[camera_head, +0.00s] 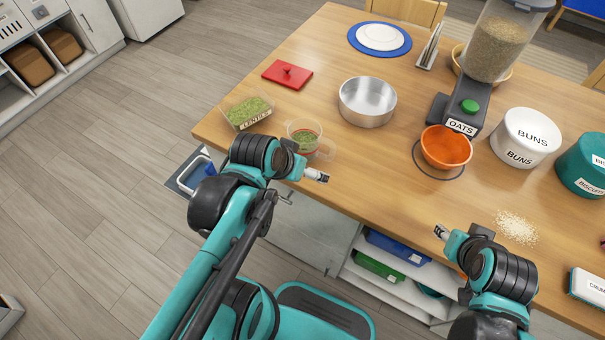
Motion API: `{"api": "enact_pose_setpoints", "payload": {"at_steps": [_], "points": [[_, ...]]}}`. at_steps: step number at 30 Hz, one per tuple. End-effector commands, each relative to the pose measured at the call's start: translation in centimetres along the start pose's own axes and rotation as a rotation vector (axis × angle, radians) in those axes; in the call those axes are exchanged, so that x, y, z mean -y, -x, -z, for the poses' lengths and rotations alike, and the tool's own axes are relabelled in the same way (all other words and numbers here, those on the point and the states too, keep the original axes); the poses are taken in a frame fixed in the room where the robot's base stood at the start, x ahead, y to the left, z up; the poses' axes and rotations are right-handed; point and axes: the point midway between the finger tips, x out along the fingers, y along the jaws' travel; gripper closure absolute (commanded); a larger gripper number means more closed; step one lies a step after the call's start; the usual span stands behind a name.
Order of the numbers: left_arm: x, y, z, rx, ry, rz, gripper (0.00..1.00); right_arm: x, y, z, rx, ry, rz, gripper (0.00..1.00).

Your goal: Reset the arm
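My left arm comes in from the lower left. Its gripper (306,175) is just off the near left edge of the wooden table (350,196), pointing right, close in the picture to a clear measuring cup (305,134) with green contents. My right arm is at the lower right. Its gripper (441,232) points left near the front edge of the table. Both grippers look small here, and their finger gaps cannot be made out. I see nothing clearly held in either one.
The table's front middle is clear.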

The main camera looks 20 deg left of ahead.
Motion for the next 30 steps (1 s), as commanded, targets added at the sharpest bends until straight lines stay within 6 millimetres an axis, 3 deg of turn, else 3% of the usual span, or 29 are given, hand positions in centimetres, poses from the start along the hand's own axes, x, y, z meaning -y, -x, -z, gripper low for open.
{"api": "enact_pose_setpoints", "payload": {"at_steps": [6, 30], "points": [[-1.59, 0.74, -1.49, -0.058, 0.000, 0.046, 0.00, 0.00, 0.00, 0.01, 0.000, 0.000, 0.000, 0.60], [-1.59, 0.77, -1.52, -0.062, 0.004, 0.050, 0.00, 0.00, 0.00, 0.01, 0.000, 0.000, 0.000, 0.60]]}}
